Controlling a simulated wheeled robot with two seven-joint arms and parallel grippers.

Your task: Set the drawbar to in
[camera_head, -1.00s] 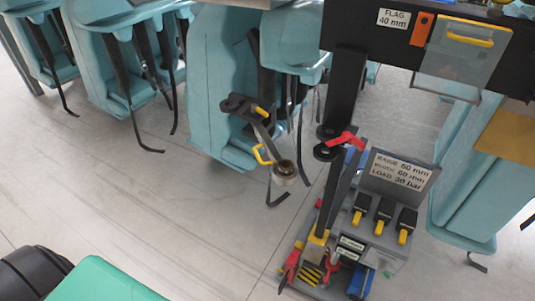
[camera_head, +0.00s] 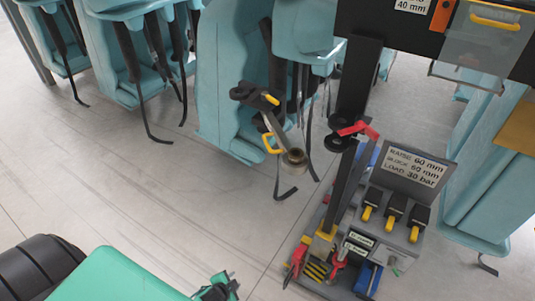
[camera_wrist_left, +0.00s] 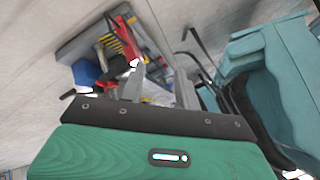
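The drawbar (camera_head: 276,133) is a grey bar with yellow grips and a round coupling end. It sticks out from the front of a teal train car (camera_head: 228,80) towards the open floor, in the middle of the head view. My left gripper (camera_head: 222,285) enters at the bottom left of the head view, well short of the drawbar and touching nothing. In the left wrist view its two grey fingers (camera_wrist_left: 160,82) stand apart with nothing clearly held between them. I cannot make out the drawbar in the wrist view. My right gripper is not in view.
A grey tool station (camera_head: 375,238) with black-and-yellow switches and a sign reading RAISE, BLOCK, LOAD stands right of the drawbar. A black post (camera_head: 357,85) rises behind it. Hoses hang from the teal cars. The grey floor (camera_head: 150,190) at left is clear.

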